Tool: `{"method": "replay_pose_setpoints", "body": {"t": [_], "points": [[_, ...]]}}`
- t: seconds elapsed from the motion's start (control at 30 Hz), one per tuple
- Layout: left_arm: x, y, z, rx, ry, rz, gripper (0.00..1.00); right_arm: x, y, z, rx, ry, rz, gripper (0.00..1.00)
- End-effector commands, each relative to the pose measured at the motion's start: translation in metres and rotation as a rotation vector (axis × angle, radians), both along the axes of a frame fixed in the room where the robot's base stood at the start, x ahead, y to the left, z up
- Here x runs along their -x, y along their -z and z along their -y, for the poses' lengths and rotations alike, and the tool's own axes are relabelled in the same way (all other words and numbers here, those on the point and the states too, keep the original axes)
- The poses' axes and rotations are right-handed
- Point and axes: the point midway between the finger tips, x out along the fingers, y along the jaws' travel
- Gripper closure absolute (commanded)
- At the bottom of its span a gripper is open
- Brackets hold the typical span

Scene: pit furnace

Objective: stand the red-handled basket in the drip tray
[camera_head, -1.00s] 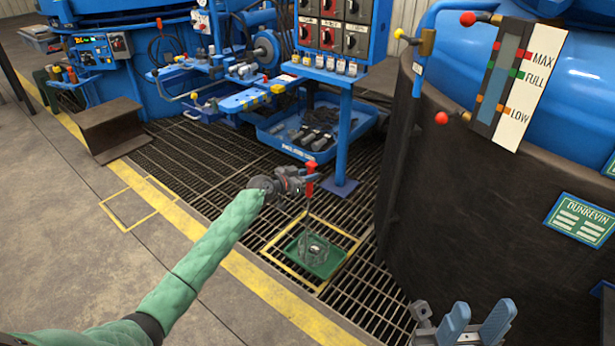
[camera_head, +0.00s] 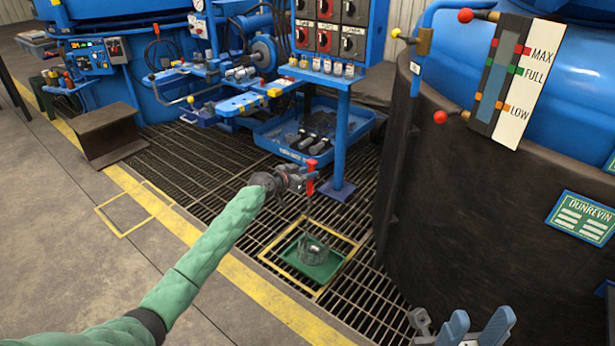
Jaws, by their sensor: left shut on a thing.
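My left gripper (camera_head: 304,178) is shut on the red handle (camera_head: 311,176) of a small wire basket (camera_head: 312,249). A thin rod runs down from the handle to the basket. The basket looks upright, over or in the green drip tray (camera_head: 328,268), nearer the tray's upper left part. I cannot tell whether it touches the tray floor. The tray lies inside a yellow square outline on the floor grating. My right gripper (camera_head: 478,330) shows at the bottom right edge, with its blue fingers spread and nothing seen between them.
A blue post (camera_head: 341,135) carrying a switch panel (camera_head: 334,30) stands just behind the tray. A dark round pit wall (camera_head: 480,180) with a level gauge (camera_head: 510,80) fills the right. A blue bin (camera_head: 265,135) of dark parts is behind. Open grating surrounds the tray.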

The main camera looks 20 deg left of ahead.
Motion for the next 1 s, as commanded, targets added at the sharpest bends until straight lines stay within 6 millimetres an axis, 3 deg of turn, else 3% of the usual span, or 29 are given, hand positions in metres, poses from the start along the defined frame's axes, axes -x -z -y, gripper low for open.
{"method": "replay_pose_setpoints", "body": {"t": [0.37,1.0], "points": [[-0.002,-0.003,0.0,0.001,-0.001,0.004,1.0,0.0,0.002,0.0,-0.002,0.001,-0.003,0.64],[-0.003,0.012,0.0,0.0,-0.001,0.005,1.0,-0.001,0.018,0.0,0.001,0.0,-0.002,0.64]]}}
